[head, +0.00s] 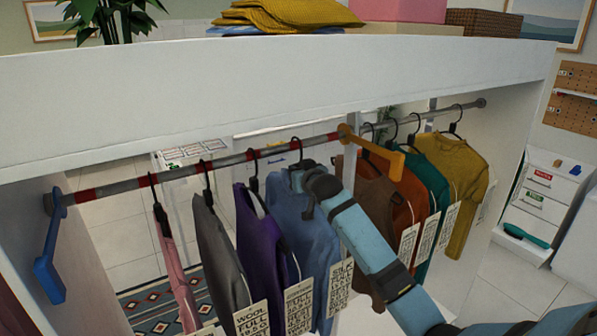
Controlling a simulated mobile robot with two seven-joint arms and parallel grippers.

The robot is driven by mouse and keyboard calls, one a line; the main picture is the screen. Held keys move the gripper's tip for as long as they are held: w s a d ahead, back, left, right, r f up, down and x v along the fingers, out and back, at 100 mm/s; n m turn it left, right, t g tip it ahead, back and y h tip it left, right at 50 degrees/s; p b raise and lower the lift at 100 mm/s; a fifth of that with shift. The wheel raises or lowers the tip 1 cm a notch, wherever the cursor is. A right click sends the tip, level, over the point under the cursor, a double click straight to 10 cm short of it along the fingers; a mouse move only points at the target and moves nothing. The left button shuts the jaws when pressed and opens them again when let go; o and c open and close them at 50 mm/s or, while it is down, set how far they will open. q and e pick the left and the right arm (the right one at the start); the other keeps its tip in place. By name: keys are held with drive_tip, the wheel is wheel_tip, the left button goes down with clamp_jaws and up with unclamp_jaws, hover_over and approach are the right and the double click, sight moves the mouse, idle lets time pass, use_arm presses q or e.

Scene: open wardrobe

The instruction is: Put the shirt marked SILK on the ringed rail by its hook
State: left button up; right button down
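The blue shirt (290,215) hangs below the red-banded ringed rail (230,160), and a tag reading SILK (341,278) hangs at its right side. Its dark hook (297,150) is at the rail and appears to be over it; the exact contact is too small to tell. My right gripper (302,197) is in front of the shirt's upper part, just below the hook. Its two dark fingers look apart, and I see nothing clearly pinched between them. My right arm hides part of the shirt's right side. My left gripper is not in view.
Pink, grey and purple (258,235) shirts hang left of the blue one. Brown, orange, teal and mustard (455,180) shirts hang right, near a plain rail (465,107). A blue bracket (50,270) and yellow bracket (375,152) stick out. A white shelf (250,85) lies above.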

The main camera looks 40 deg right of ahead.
drive_tip(key=shift+f, duration=0.15)
drive_tip(key=shift+f, duration=0.25)
idle(0.4)
drive_tip(key=c, duration=0.9)
unclamp_jaws()
drive_tip(key=shift+f, duration=0.1)
drive_tip(key=shift+s, duration=0.1)
drive_tip(key=shift+s+a, duration=0.1)
drive_tip(key=shift+s, duration=0.2)
drive_tip(key=b+v, duration=0.3)
drive_tip(key=v, duration=1)
